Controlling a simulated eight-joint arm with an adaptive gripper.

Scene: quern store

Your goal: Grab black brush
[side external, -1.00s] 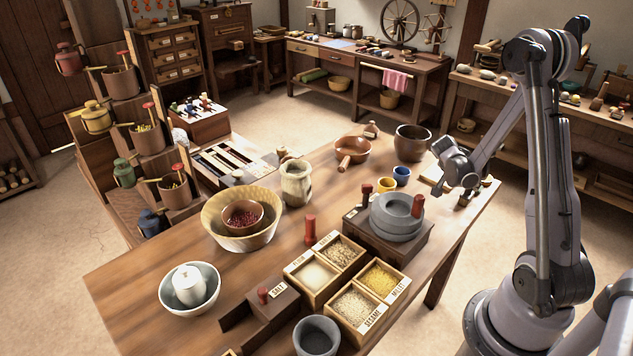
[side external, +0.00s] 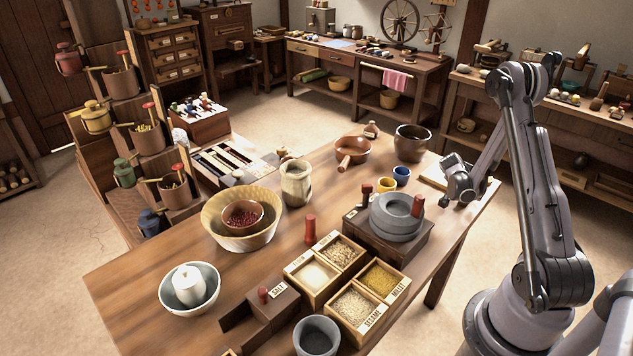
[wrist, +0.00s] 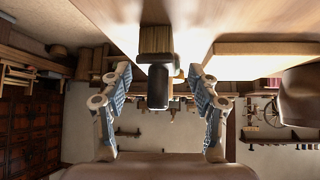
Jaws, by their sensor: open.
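In the wrist view, a brush with a short black handle (wrist: 158,88) and a tan block of bristles (wrist: 155,40) shows between the two fingers. The handle points towards my gripper (wrist: 158,74). Its fingers are spread with a gap on each side of the brush, and neither finger appears to touch it. In the side external view, my gripper (side external: 460,182) is low at the right end of the wooden table (side external: 120,280).
A pale board (side external: 432,176) lies beside my gripper. In the wrist view, a pale flat edge (wrist: 265,50) and a brown rounded object (wrist: 300,95) are at right.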

